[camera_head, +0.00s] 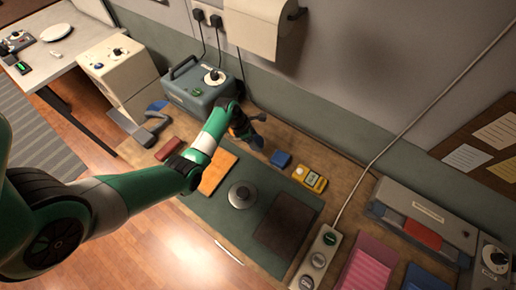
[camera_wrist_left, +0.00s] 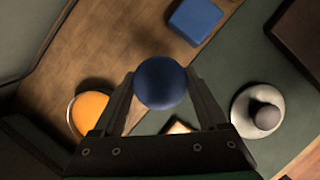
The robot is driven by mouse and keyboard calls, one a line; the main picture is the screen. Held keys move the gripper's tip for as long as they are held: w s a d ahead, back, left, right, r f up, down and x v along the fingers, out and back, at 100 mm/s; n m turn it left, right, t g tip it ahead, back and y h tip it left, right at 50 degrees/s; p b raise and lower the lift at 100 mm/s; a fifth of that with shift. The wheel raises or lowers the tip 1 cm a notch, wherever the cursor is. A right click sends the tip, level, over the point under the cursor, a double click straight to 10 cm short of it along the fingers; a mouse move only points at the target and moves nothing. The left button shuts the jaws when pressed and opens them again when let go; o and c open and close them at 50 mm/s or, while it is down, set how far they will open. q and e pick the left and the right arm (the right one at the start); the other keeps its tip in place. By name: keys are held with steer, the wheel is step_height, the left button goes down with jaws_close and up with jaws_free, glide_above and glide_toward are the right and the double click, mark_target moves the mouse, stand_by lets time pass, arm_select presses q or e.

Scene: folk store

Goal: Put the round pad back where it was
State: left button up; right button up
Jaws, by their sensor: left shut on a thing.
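My left gripper (camera_head: 248,133) is above the back of the workbench, near the grey-blue machine. In the left wrist view the gripper (camera_wrist_left: 160,92) is shut on a round dark blue piece (camera_wrist_left: 160,83), held between its fingertips. I cannot tell for sure whether this is the round pad. In the head view the arm and gripper largely hide the piece. A pale round disc with a dark knob (camera_head: 242,195) rests on the green mat (camera_head: 215,208); it also shows in the left wrist view (camera_wrist_left: 240,104). My right gripper is not in view.
A blue block (camera_head: 281,158) and a yellow meter (camera_head: 310,179) lie behind the mat. A dark brown square (camera_head: 286,222) and an orange piece (camera_head: 218,172) are on the mat. The grey-blue machine (camera_head: 196,92) stands at the back. A round orange thing (camera_wrist_left: 90,112) shows in the wrist view.

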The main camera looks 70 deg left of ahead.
mark_target(258, 144)
arm_select(q)
steer(key=shift+w+a+f+b, duration=0.2)
steer(key=shift+f, duration=0.3)
steer(key=shift+w+a+f+b, duration=0.15)
steer(key=shift+w+a+f, duration=0.05)
steer(key=shift+f, duration=0.3)
steer(key=shift+w+a+f, duration=0.1)
steer(key=shift+w+a, duration=0.15)
step_height(258, 144, down, 3)
steer(key=shift+w+a+b, duration=0.15)
steer(key=shift+b, duration=0.85)
steer(key=shift+f, duration=0.25)
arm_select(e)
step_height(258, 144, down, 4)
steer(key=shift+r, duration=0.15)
arm_select(q)
steer(key=shift+f, duration=0.15)
steer(key=o, duration=1.4)
steer(key=shift+c, duration=0.2)
